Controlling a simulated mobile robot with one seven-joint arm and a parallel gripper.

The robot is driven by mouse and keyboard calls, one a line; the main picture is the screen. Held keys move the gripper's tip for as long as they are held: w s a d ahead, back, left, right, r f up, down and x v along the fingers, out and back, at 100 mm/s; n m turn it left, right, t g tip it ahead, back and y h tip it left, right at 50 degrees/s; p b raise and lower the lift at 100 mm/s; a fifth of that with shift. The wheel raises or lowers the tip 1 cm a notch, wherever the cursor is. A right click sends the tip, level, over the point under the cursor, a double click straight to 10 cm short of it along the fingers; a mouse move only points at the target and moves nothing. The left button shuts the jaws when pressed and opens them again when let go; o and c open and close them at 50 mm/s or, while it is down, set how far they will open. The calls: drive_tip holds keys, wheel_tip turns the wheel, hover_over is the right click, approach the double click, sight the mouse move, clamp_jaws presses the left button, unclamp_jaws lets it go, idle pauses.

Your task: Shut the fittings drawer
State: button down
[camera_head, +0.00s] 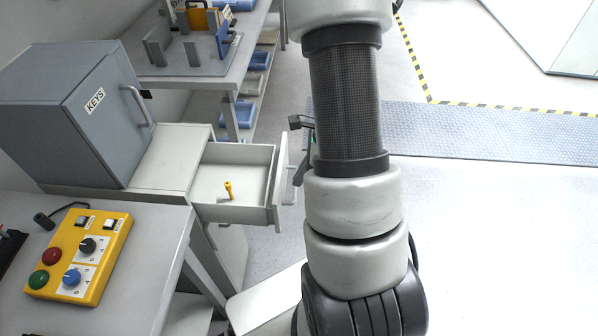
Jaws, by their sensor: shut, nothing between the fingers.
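The fittings drawer (262,214) is pulled well out of the light grey cabinet (172,160), and its front faces right. A small yellow fitting (229,190) stands inside it on the drawer floor. The drawer's bar handle (291,186) is on the outer face of its front. My gripper (300,180) shows partly at the left edge of my arm, just right of the drawer front and near the handle. It is shut and holds nothing. My arm hides most of it, so I cannot tell whether it touches the drawer.
A grey key cabinet (75,112) stands on the cabinet top. A yellow control box (82,255) with knobs and buttons lies on the near-left table (130,290). A workbench (185,68) with blue bins stands behind. The floor at the right is open, with a grey textured mat (490,130).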

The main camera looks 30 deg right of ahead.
drive_tip(key=b+x, duration=0.1)
drive_tip(key=x, duration=0.5)
drive_tip(key=shift+f, duration=0.15)
drive_tip(key=shift+w+a, duration=0.15)
drive_tip(key=shift+a, duration=0.1)
drive_tip(key=w+a+p, duration=0.1)
drive_tip(key=w+a, duration=0.3)
drive_tip(key=a, duration=0.2)
drive_tip(key=w+a+p, duration=0.1)
drive_tip(key=w+a, duration=0.3)
drive_tip(key=a, duration=0.1)
drive_tip(key=w+a+p, duration=0.1)
drive_tip(key=w+a, duration=0.3)
drive_tip(key=a, duration=0.2)
drive_tip(key=shift+a, duration=0.45)
drive_tip(key=shift+w+a, duration=0.1)
drive_tip(key=shift+a, duration=0.1)
drive_tip(key=shift+d+r+p, duration=0.1)
drive_tip(key=shift+r+p, duration=0.4)
drive_tip(key=shift+r, duration=0.15)
drive_tip(key=d+p+v, duration=0.1)
drive_tip(key=p+v, duration=0.5)
drive_tip(key=v, duration=0.3)
drive_tip(key=shift+s+p, duration=0.3)
drive_tip(key=shift+s, duration=0.05)
drive_tip(key=shift+f, duration=0.2)
